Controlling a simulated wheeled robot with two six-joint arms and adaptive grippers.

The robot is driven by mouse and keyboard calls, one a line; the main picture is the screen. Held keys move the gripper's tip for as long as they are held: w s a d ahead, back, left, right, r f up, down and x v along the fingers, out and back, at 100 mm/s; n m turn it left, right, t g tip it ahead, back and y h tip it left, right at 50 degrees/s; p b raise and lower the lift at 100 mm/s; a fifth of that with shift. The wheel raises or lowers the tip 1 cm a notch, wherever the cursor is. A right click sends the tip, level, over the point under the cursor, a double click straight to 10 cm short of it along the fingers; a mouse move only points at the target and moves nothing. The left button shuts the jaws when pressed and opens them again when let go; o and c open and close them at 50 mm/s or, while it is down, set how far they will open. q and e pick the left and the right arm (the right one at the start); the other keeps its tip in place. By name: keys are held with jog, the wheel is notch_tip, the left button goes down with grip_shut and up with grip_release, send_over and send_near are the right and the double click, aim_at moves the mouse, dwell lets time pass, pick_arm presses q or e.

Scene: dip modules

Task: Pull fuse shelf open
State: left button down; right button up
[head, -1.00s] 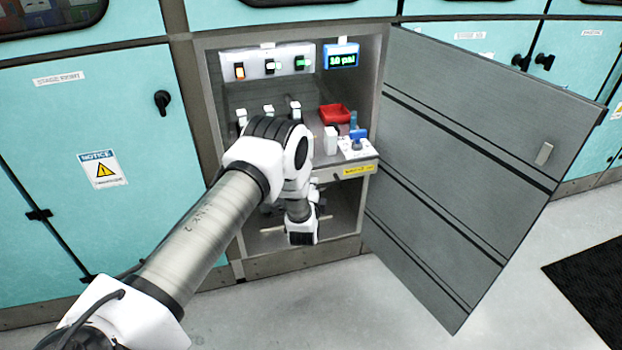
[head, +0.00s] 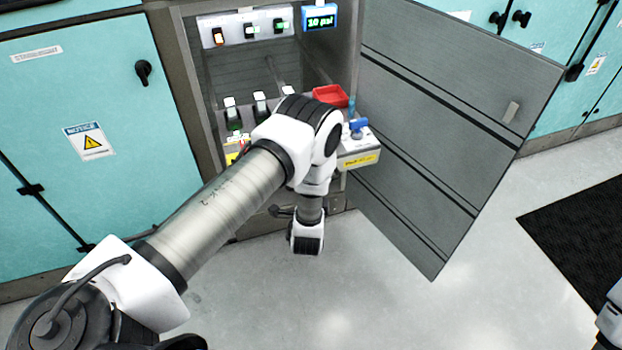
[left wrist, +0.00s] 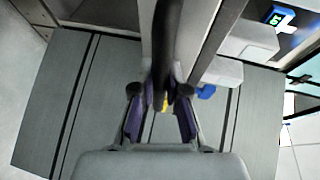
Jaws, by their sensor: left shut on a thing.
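The fuse shelf (head: 345,150) is a light pull-out shelf with a yellow label on its front, and it sticks out of the open cabinet in the head view. My left arm covers much of its front. In the left wrist view my left gripper (left wrist: 160,104) is shut on a dark bar-like handle (left wrist: 169,40) that runs up between its fingers. In the head view the gripper's fingers are hidden by my arm. My right gripper is not seen; only a white piece of my own body shows at the lower right edge.
A red tray (head: 330,95) and a blue part (head: 357,127) are on the shelf. The grey cabinet door (head: 450,130) stands wide open on the right. The floor (head: 360,290) in front is clear; a black mat (head: 580,240) lies right.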

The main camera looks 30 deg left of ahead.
pick_arm(q)
jog(key=c, duration=1.2)
grip_release()
jog(key=v, duration=1.2)
